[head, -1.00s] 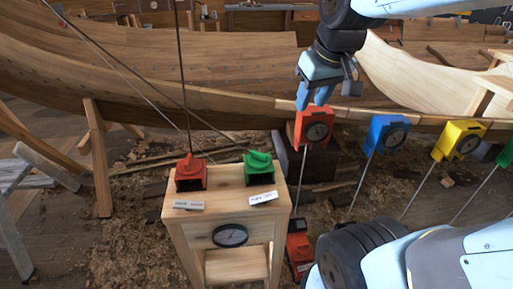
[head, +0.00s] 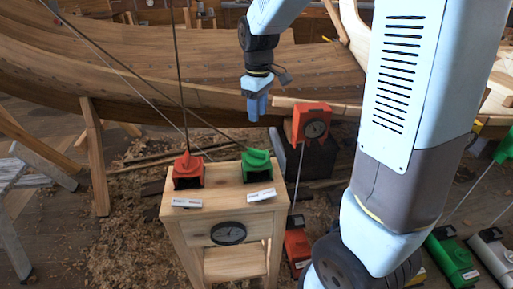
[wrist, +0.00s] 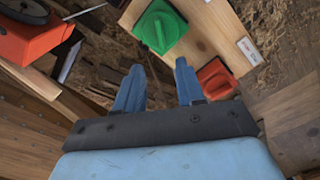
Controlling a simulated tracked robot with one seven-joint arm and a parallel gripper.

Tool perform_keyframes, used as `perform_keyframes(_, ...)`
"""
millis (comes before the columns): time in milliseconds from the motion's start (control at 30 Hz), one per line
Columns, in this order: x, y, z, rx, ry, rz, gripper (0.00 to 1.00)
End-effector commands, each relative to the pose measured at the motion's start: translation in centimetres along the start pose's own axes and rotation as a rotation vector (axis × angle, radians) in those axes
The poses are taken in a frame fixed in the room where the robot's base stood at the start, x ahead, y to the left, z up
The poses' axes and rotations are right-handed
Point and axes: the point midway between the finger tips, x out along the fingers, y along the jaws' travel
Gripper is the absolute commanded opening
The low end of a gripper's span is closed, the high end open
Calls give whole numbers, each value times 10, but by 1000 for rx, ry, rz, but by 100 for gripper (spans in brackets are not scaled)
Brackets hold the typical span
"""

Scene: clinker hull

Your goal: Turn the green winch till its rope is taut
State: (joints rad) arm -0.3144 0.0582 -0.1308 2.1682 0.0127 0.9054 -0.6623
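The green winch (head: 257,168) stands on the right of a wooden stand's top, beside the red winch (head: 187,171). A dark rope (head: 215,135) slants from the green winch up left across the hull; I cannot tell how taut it is. My gripper (head: 257,108) points down above the green winch, apart from it. In the wrist view the green winch (wrist: 160,27) lies beyond my gripper's fingertips (wrist: 159,68). The fingers are spread with nothing between them. The red winch (wrist: 215,78) is right of the fingers there.
The wooden stand (head: 223,212) carries a round dial (head: 228,233) and small labels. A red-orange box with a dial (head: 312,122) stands close right of my gripper. The plank hull (head: 130,85) runs behind. My arm hides much of the right side.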

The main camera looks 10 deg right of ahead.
Motion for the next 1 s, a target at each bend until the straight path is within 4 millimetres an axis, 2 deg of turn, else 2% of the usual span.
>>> perform_keyframes(267,17,1,-4,-20,-12,-7,38)
perform_keyframes(800,108,0,-3,-18,-14,-7,38)
perform_keyframes(1000,132,0,-3,-18,-12,-6,38)
